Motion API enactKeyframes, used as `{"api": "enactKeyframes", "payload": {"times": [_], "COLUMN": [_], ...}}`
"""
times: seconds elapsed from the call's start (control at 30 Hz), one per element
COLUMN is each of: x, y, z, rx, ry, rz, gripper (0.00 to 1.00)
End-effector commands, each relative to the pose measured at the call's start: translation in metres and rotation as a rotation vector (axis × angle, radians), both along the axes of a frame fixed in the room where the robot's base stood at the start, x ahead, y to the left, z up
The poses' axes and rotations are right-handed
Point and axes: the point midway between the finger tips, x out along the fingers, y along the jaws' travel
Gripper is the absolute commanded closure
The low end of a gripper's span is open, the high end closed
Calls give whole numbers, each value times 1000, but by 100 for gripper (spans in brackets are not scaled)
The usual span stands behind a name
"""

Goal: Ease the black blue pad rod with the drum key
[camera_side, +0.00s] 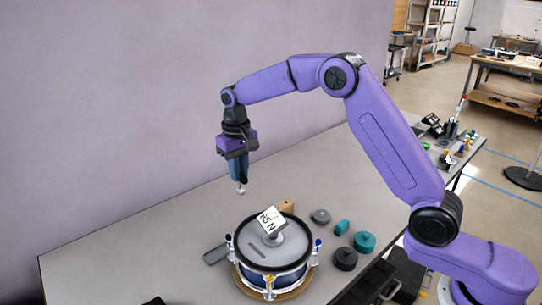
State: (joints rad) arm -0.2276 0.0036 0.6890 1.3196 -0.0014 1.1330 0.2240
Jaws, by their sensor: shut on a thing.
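A drum pad with a grey head, black rim (240,257) and blue shell stands on a round wooden base on the table. Small tension rods sit around its rim. One with a blue top (318,243) is at the right edge, one with a yellow part (270,283) at the front, and one pale and dark (229,240) at the left. I cannot tell which is the black blue rod. My gripper (240,180) points down, well above the drum's left back side. It is shut on the drum key (241,190), whose small silver end shows below the fingers.
A tilted white display (270,219) with a number stands on a grey gauge on the head. Teal and dark round pieces (364,242) lie to the right. A wooden block (287,205) is behind, and a dark flat piece (215,254) left. The table's left is mostly clear.

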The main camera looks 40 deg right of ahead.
Motion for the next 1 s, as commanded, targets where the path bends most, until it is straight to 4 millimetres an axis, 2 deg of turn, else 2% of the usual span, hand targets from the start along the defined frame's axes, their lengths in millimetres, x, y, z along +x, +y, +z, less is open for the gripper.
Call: {"api": "enactKeyframes", "payload": {"times": [0.03, 0.1, 0.27, 0.5, 0.6, 1.0], "x": [-2, -4, -10, -10, -9, -9], "y": [15, 31, 61, 58, 58, 58], "z": [0, 0, 0, -39, -47, -50], "rx": [0, 0, 0, -1, -1, 0], "ry": [0, 0, 0, 3, 1, 0], "rz": [4, 4, 2, -1, -1, -1], "gripper": [100, 100, 100, 100, 100, 100]}}
